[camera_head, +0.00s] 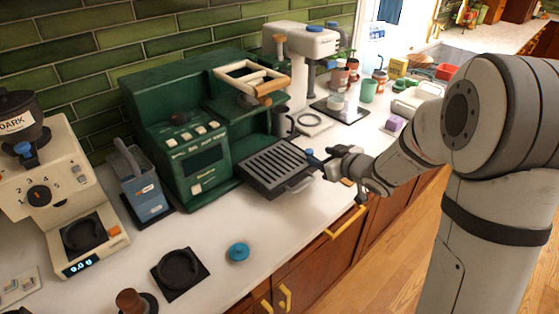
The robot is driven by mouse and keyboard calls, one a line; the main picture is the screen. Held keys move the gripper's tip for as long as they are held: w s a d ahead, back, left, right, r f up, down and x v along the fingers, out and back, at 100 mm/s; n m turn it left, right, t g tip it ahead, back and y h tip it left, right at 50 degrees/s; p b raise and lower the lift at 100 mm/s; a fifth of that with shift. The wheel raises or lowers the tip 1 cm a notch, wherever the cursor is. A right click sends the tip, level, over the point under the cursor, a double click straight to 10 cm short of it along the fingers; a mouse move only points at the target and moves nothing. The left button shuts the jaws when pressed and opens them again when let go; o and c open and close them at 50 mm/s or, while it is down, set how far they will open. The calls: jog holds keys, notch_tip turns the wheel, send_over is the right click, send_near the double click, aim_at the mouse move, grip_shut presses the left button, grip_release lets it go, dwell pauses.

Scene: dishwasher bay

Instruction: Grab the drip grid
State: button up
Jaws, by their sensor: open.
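My gripper (318,160) reaches in from the right, just beside the grid's right end. Blue shows on its fingertips. The jaws are open, and I cannot tell whether a finger touches the grid.
A grinder (62,185) and a blue-grey container (142,183) stand left. A white machine (300,45) stands behind right. Cups and a purple block (395,123) sit farther right. A black mat (180,274) and a teal lid (238,252) lie in front. The front counter is mostly clear.

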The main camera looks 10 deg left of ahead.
aim_at(312, 153)
jog(key=shift+p+x, duration=0.35)
jog(key=shift+x, duration=2.4)
jog(key=shift+d+f, duration=0.15)
jog(key=shift+c, duration=0.3)
grip_shut()
